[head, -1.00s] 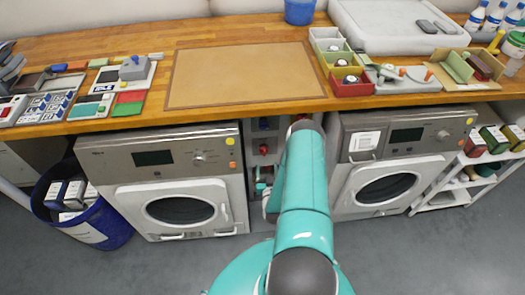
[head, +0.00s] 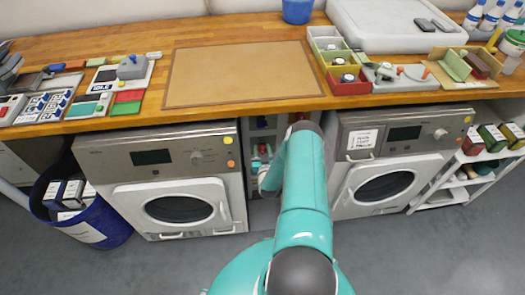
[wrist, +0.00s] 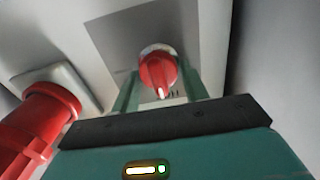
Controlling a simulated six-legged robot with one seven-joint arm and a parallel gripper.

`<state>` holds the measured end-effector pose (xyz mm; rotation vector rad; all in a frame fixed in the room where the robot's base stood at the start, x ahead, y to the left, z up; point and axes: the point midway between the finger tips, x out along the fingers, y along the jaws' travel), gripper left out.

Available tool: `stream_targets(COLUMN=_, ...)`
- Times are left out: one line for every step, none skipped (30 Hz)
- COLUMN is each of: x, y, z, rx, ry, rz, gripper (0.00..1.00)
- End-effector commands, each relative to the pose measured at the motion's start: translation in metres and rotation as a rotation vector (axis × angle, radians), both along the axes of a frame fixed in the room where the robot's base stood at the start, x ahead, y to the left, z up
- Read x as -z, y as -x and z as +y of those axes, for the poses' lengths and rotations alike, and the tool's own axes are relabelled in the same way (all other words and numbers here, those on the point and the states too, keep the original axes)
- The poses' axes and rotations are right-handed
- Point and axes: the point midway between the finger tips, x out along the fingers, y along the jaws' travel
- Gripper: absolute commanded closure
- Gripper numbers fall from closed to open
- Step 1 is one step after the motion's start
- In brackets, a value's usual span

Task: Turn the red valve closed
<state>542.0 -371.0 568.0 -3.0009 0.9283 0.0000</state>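In the wrist view, a round red valve knob (wrist: 157,70) with a pale pointer mark sits on a grey plate (wrist: 120,32). The pointer faces down in the picture, near dark lettering that is partly hidden. My gripper (wrist: 158,88) has its two teal fingers apart, one on each side of the knob. A gap shows between the knob and the fingers, and I cannot tell whether either one touches it. In the head view, my teal arm reaches into the narrow bay between the two machines and hides most of the valve area.
A second red fitting (wrist: 40,115) sticks out at the left of the wrist view, close to my gripper. In the head view, a left washing machine (head: 160,185) and a right one (head: 385,165) flank the bay. A wooden worktop (head: 130,47) runs above.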

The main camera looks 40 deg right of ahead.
Motion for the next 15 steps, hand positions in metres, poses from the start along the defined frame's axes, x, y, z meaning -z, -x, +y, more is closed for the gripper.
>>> stream_targets(x=-0.0001, y=0.0001, z=-0.0001, rx=0.000, ry=0.000, rz=0.000, gripper=0.66)
stream_targets(x=-0.0001, y=0.0001, z=-0.0001, rx=0.000, ry=0.000, rz=0.000, gripper=0.72)
stream_targets(x=-0.0001, y=0.0001, z=0.0000, rx=0.000, ry=0.000, rz=0.000, gripper=0.80)
stream_targets(x=-0.0001, y=0.0002, z=-0.0001, rx=0.000, ry=0.000, rz=0.000, gripper=0.83)
stream_targets(x=-0.0001, y=0.0002, z=-0.0001, rx=0.000, ry=0.000, rz=0.000, gripper=0.83)
stream_targets(x=-0.0001, y=0.0002, z=-0.0001, rx=0.000, ry=0.000, rz=0.000, gripper=0.83)
stream_targets(x=-0.0001, y=0.0003, z=-0.0002, rx=0.000, ry=-0.001, rz=-0.001, gripper=0.83)
stream_targets(x=-0.0001, y=0.0003, z=-0.0002, rx=0.000, ry=-0.002, rz=-0.001, gripper=0.83)
stream_targets(x=-0.0001, y=0.0003, z=-0.0003, rx=0.000, ry=-0.003, rz=-0.002, gripper=0.83)
stream_targets(x=-0.0002, y=0.0003, z=-0.0003, rx=0.000, ry=-0.006, rz=-0.004, gripper=0.83)
stream_targets(x=-0.0002, y=0.0003, z=-0.0003, rx=0.000, ry=-0.009, rz=-0.006, gripper=0.83)
stream_targets(x=-0.0002, y=0.0004, z=-0.0004, rx=0.000, ry=-0.015, rz=-0.010, gripper=0.83)
stream_targets(x=-0.0002, y=0.0004, z=-0.0004, rx=0.000, ry=-0.021, rz=-0.014, gripper=0.83)
stream_targets(x=-0.0002, y=0.0005, z=-0.0005, rx=0.000, ry=-0.028, rz=-0.019, gripper=0.83)
stream_targets(x=-0.0002, y=0.0005, z=-0.0007, rx=0.001, ry=-0.038, rz=-0.026, gripper=0.83)
